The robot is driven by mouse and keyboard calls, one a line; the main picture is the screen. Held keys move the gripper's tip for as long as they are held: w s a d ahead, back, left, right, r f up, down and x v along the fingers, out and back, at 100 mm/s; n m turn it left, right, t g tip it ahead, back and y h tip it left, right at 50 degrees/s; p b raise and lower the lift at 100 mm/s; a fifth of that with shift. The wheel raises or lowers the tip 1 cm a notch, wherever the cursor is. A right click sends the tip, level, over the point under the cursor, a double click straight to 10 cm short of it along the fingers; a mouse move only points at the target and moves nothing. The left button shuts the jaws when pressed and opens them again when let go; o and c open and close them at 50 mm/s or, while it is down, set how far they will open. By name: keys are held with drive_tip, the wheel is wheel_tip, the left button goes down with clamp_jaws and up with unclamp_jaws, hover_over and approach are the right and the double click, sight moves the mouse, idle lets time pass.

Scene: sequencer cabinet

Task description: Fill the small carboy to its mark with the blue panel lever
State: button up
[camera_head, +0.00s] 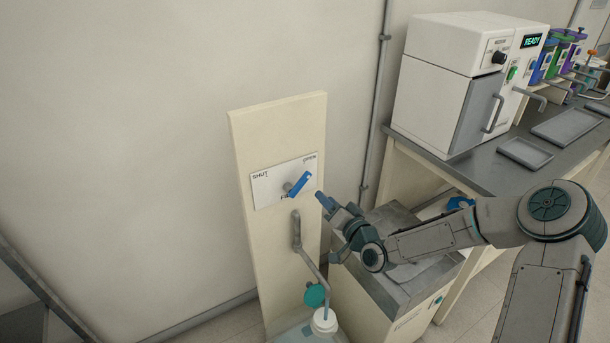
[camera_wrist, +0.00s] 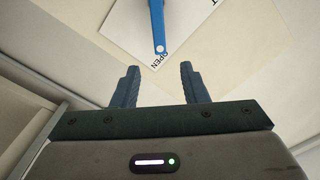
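The blue panel lever (camera_head: 300,184) is on a white plate marked SHUT and OPEN on the cream panel. It slants up and right, with its tip toward OPEN. In the wrist view the lever (camera_wrist: 157,25) has its tip beside the word OPEN. My gripper (camera_head: 323,202) is just right of the lever and apart from it. In the wrist view my gripper (camera_wrist: 157,84) has its fingers spread, with nothing between them. The small carboy (camera_head: 324,322) stands under the grey spout at the bottom edge; its body is mostly cut off, and its mark and level cannot be read.
A grey pipe (camera_head: 297,232) runs down the panel past a teal round part (camera_head: 315,295). A low cabinet (camera_head: 385,290) stands right of the panel. Behind it, a bench (camera_head: 480,170) holds a white machine (camera_head: 445,95) reading READY and grey trays. The wall at left is bare.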

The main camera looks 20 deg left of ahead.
sight(307, 180)
drive_tip(key=p+x, duration=0.3)
drive_tip(key=x, duration=0.9)
drive_tip(key=shift+a, duration=0.15)
drive_tip(key=shift+c, duration=0.3)
clamp_jaws()
